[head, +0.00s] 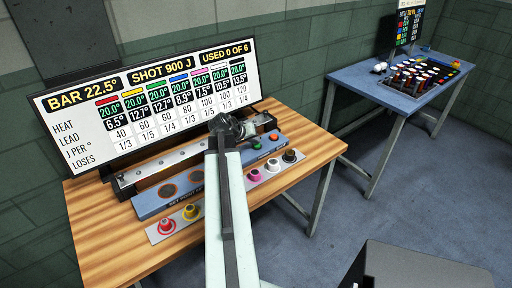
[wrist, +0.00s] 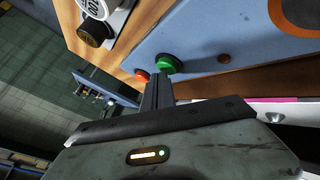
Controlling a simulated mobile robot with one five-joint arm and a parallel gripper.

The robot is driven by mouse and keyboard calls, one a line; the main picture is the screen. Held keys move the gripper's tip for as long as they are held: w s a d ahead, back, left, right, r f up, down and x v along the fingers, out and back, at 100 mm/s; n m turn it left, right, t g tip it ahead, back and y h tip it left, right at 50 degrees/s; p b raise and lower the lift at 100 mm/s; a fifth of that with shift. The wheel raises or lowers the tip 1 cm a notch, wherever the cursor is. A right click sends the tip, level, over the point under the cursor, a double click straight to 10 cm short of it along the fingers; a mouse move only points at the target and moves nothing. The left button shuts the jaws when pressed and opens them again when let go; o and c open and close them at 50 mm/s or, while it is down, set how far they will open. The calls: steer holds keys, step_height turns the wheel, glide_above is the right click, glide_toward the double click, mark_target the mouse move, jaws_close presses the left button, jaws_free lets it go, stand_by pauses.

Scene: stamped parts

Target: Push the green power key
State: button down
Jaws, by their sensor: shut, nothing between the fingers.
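The green power key (head: 273,135) is a round button on the sloping blue panel (head: 151,206), beside an orange-red button (head: 255,145). In the wrist view the green key (wrist: 168,64) stands out from the panel, with the orange-red button (wrist: 141,75) to its left. My gripper (wrist: 157,84) is shut and empty. Its fingertips appear just below the green key in that view and overlap its lower edge; I cannot tell if they touch it. In the head view my arm crosses the panel, and my gripper (head: 243,128) is partly hidden by my wrist.
A wooden table (head: 110,240) carries the panel, a metal bar rig behind it and a large display board (head: 70,135). Coloured knobs line the front, including a pink one (head: 254,175) and a black one (head: 292,156). A blue table (head: 350,75) stands at the back right.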

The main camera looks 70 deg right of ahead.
mark_target(255, 145)
stand_by(0.3)
steer(key=shift+r+p, duration=0.75)
steer(key=shift+p, duration=0.05)
step_height(255, 145, up, 6)
steer(key=p, duration=0.6)
